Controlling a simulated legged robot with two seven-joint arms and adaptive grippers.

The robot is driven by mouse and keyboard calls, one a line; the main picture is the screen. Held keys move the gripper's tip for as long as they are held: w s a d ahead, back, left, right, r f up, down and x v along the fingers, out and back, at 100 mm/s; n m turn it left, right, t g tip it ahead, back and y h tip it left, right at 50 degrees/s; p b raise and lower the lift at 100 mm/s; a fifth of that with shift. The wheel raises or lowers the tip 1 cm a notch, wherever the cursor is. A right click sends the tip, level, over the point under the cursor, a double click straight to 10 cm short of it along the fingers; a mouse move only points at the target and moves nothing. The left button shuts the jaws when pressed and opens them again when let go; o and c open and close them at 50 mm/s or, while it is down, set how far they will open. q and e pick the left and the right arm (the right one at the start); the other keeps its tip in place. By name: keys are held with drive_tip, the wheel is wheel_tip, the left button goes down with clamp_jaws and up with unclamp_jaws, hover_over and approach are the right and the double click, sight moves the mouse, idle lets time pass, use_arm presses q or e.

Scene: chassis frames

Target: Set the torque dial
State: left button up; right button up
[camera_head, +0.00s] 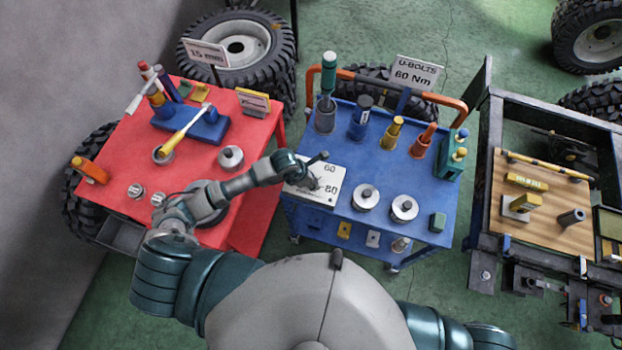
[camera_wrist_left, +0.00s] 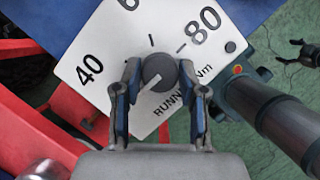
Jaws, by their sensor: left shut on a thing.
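The torque dial is a white plate (camera_head: 322,190) marked 60 and 80, on the front left corner of the blue cart. In the left wrist view the plate (camera_wrist_left: 110,50) shows 40, 80 and a partly cut-off number between them. Its round grey knob (camera_wrist_left: 159,70) has a pale pointer line slanting to the lower left. My left gripper (camera_wrist_left: 160,80) is shut on the knob, one finger on each side. In the head view my left gripper (camera_head: 308,178) hides part of the plate. My right gripper is not seen in the head view.
A sign (camera_head: 415,72) on the blue cart (camera_head: 345,140) reads "U-BOLTS 60 Nm". Metal cylinders (camera_head: 404,208) and several tools stand near the dial. A red cart (camera_head: 115,150) is at left under my left arm; a frame with a wooden board (camera_head: 545,235) is at right.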

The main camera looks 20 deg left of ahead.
use_arm(q)
drive_tip(key=shift+w+r+n, duration=0.1)
drive_tip(key=shift+n, duration=0.3)
drive_tip(key=o, duration=1.1)
drive_tip(key=shift+o, duration=0.2)
drive_tip(key=v, duration=1.1)
drive_tip(key=shift+r, duration=0.35)
